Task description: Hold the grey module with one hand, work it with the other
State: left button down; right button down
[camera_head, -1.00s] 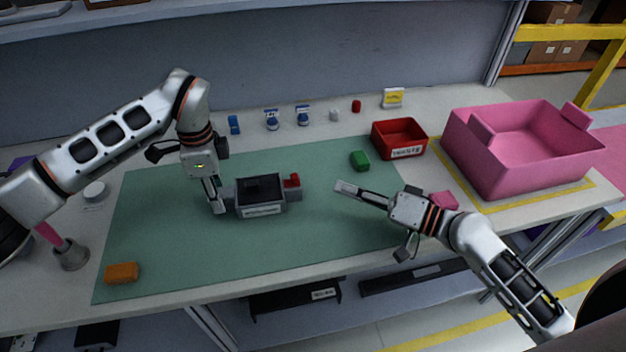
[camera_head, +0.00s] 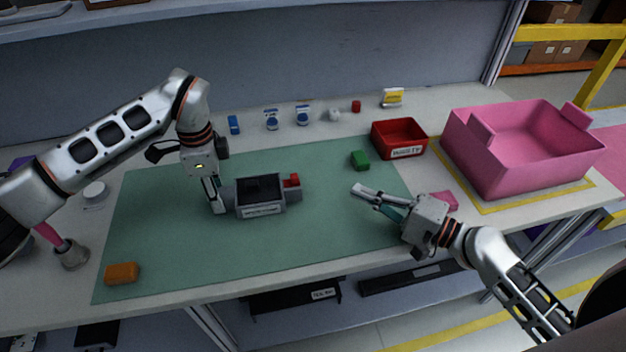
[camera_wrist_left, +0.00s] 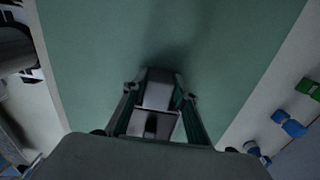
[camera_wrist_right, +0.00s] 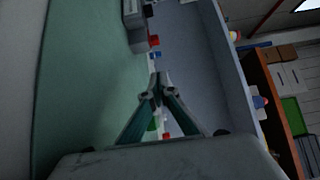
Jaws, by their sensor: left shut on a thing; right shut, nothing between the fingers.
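The grey module (camera_head: 262,211) lies on the green mat, with a dark top and a red part (camera_head: 292,180) at its right end. My left gripper (camera_head: 219,199) is shut on the module's left end; in the left wrist view a grey piece (camera_wrist_left: 157,96) shows between the fingers. My right gripper (camera_head: 360,191) is shut and empty, to the right of the module and apart from it. In the right wrist view its fingertips (camera_wrist_right: 158,82) meet, and the module's end (camera_wrist_right: 135,25) shows at the top.
A green block (camera_head: 360,160) lies near the mat's right edge and an orange block (camera_head: 122,273) at its front left. A red bin (camera_head: 399,149) and a pink crate (camera_head: 520,160) stand at the right. Small items line the back. The mat's front middle (camera_head: 250,250) is clear.

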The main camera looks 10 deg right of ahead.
aim_at(298, 181)
pick_arm(q)
jog(key=shift+f, duration=0.1)
pick_arm(e)
jog(key=x, duration=0.8)
jog(key=shift+w, duration=0.15)
jog(key=a, duration=0.2)
jog(key=shift+w+a, duration=0.1)
jog(key=shift+a, duration=0.15)
jog(key=shift+a+f, duration=0.1)
jog(key=shift+a, duration=0.8)
jog(key=shift+a, duration=1.2)
jog(key=d, duration=0.4)
jog(key=v, duration=1)
